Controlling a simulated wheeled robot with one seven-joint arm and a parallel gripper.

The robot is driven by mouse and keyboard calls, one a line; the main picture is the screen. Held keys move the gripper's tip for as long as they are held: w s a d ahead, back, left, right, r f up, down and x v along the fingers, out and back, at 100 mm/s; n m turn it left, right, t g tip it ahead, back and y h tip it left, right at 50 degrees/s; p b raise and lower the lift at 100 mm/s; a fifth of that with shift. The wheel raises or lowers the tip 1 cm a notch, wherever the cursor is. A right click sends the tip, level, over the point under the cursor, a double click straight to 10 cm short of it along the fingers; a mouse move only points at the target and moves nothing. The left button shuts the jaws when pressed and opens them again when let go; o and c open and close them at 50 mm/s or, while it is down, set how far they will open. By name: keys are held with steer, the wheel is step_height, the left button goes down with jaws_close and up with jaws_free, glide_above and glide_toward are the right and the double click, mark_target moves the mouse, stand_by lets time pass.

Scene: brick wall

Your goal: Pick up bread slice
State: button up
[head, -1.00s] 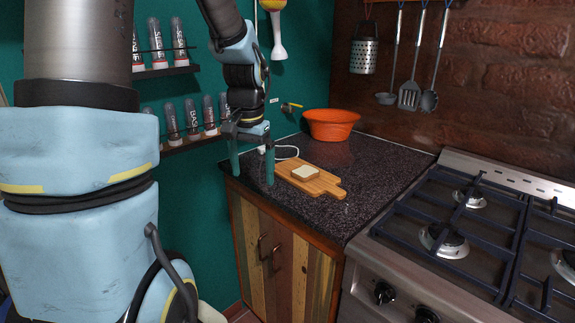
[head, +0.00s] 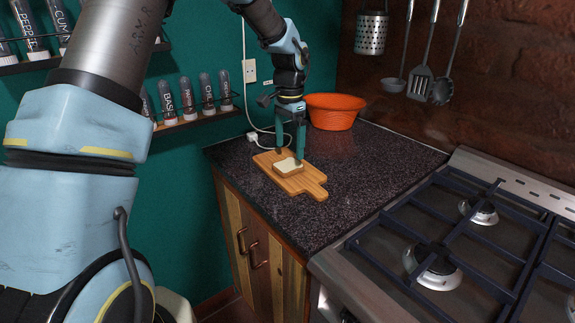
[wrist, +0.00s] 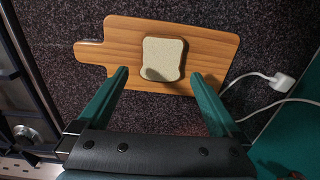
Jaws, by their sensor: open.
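The bread slice (head: 288,167) lies flat on a wooden cutting board (head: 313,190) on the dark speckled counter. My gripper (head: 290,157) points down over the far part of the board, close to the bread. Its green fingers are apart with nothing between them. In the wrist view, the bread (wrist: 162,59) lies on the board (wrist: 205,42) ahead of the open fingers of my gripper (wrist: 160,75), roughly centred between them. I cannot tell the exact height of the fingertips over the board.
An orange bowl (head: 334,112) stands at the back of the counter, behind my gripper. A white cable with a plug (wrist: 280,82) lies beside the board. The gas stove (head: 450,240) is at the right. The counter's right part is clear.

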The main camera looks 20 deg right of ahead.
mark_target(288, 165)
steer(key=shift+a+f+p, duration=0.1)
steer(key=shift+f+p, duration=1.2)
steer(key=shift+f, duration=1.35)
steer(key=c, duration=1.1)
steer(key=shift+o, duration=0.2)
